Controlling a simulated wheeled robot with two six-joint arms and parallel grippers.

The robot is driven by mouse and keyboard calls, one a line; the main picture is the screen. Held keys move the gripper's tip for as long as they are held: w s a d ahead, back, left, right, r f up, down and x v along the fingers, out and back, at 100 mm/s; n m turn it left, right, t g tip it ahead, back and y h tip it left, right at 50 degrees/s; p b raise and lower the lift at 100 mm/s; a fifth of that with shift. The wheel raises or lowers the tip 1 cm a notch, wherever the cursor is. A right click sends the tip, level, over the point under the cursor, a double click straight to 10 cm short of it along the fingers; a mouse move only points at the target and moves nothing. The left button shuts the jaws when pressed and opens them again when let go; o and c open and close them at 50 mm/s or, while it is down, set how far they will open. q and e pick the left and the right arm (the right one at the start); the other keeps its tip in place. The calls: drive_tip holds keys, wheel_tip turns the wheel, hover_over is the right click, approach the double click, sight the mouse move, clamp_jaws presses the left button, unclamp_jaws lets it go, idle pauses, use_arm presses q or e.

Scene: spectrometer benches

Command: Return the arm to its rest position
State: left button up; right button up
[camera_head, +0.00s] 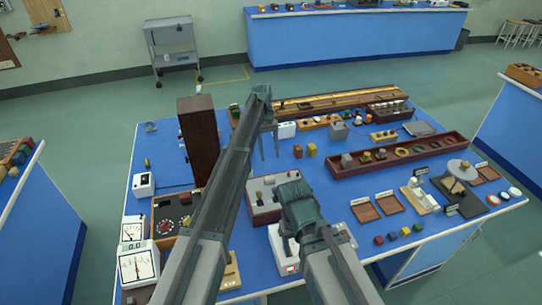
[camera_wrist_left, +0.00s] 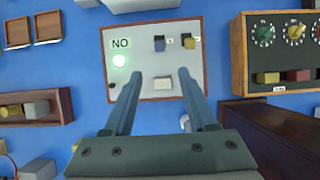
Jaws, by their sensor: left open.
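My left arm reaches over the bench, and its left gripper (camera_head: 269,150) hangs above the blue top (camera_head: 150,175), pointing down. In the left wrist view the left gripper (camera_wrist_left: 160,82) is open, with nothing between its fingers. Beyond the fingertips is a panel box (camera_wrist_left: 155,60) with a pale face, a "NO" label, a lit green lamp, a blue and a yellow piece and a white block. My right gripper (camera_head: 290,240) is lower and nearer, over a white device (camera_head: 340,238); its jaw opening is unclear.
A tall dark brown box (camera_head: 199,140) stands left of my left arm. A long red-brown tray (camera_head: 400,155) lies to the right, with small blocks nearby. White meters (camera_head: 137,262) stand at the front left. Another blue bench (camera_head: 355,38) is at the back.

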use_arm(q)
drive_tip(key=shift+w+r, duration=0.15)
drive_tip(key=shift+r, duration=0.1)
use_arm(e)
drive_tip(key=shift+r, duration=0.25)
use_arm(q)
drive_tip(key=s+a+f+m+t+y+b, duration=0.1)
drive_tip(key=s+f+m+t+b, duration=0.1)
drive_tip(key=s, duration=1.7)
drive_tip(key=s+a+f+m+t+y+b, duration=0.1)
drive_tip(key=s+f+m, duration=0.3)
drive_tip(key=s, duration=1.4)
drive_tip(key=shift+s+a+m+t+y+b, duration=0.3)
drive_tip(key=shift+s+m+t+y+b, duration=0.1)
drive_tip(key=shift+m+t, duration=0.4)
use_arm(e)
wheel_tip(320, 180, down, 4)
drive_tip(key=shift+r, duration=0.15)
